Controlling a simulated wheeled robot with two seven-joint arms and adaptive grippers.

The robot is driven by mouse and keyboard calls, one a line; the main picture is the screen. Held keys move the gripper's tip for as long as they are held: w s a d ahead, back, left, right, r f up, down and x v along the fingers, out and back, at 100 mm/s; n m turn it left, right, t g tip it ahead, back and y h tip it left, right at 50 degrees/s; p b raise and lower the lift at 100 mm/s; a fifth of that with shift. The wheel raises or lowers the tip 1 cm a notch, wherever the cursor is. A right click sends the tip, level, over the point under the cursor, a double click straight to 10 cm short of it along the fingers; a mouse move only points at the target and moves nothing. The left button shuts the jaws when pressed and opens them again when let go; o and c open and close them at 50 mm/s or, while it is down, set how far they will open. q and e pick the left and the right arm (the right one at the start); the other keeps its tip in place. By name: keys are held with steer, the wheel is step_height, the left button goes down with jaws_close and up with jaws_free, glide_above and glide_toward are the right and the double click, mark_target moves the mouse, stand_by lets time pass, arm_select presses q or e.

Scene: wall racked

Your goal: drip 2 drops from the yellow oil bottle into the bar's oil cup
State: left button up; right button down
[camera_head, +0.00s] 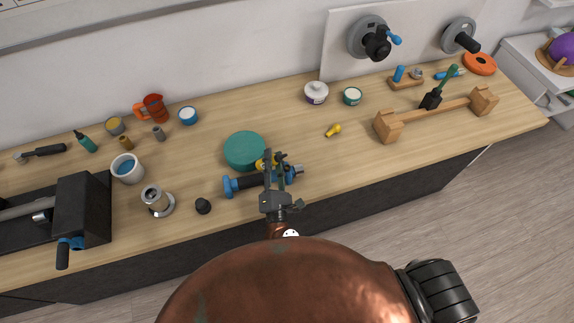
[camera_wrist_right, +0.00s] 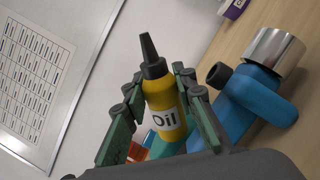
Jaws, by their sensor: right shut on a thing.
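My right gripper (camera_head: 272,162) is shut on the yellow oil bottle (camera_head: 263,163). In the right wrist view the bottle (camera_wrist_right: 164,104) has a white "Oil" label and a black pointed nozzle, between the green fingers (camera_wrist_right: 152,100). A blue and black bar-shaped tool (camera_head: 243,184) lies on the bench below and beside the gripper. In the right wrist view it shows as a blue body (camera_wrist_right: 255,92) with a silver cylinder and a short black knob. I cannot tell which part is the oil cup. No drop is visible. My left gripper is not in view.
A green round tub (camera_head: 245,150) stands just behind the gripper. A metal pot (camera_head: 157,200) and a black knob (camera_head: 203,206) stand to the left. A wooden stand (camera_head: 388,127) is at the right, near a small yellow item (camera_head: 333,130). Bench is clear between them.

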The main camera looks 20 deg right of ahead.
steer(key=shift+r+p, duration=2.3)
steer(key=shift+r, duration=0.95)
steer(key=n+y+p, duration=0.1)
steer(key=n+p, duration=0.4)
steer(key=p, duration=0.3)
steer(key=shift+g, duration=0.4)
steer(key=n+g+y+p, duration=0.1)
steer(key=n+p, duration=0.3)
steer(key=p, duration=0.4)
steer(key=shift+n, duration=0.4)
steer(key=shift+n+p, duration=0.4)
steer(key=shift+p, duration=0.35)
steer(key=shift+f, duration=0.1)
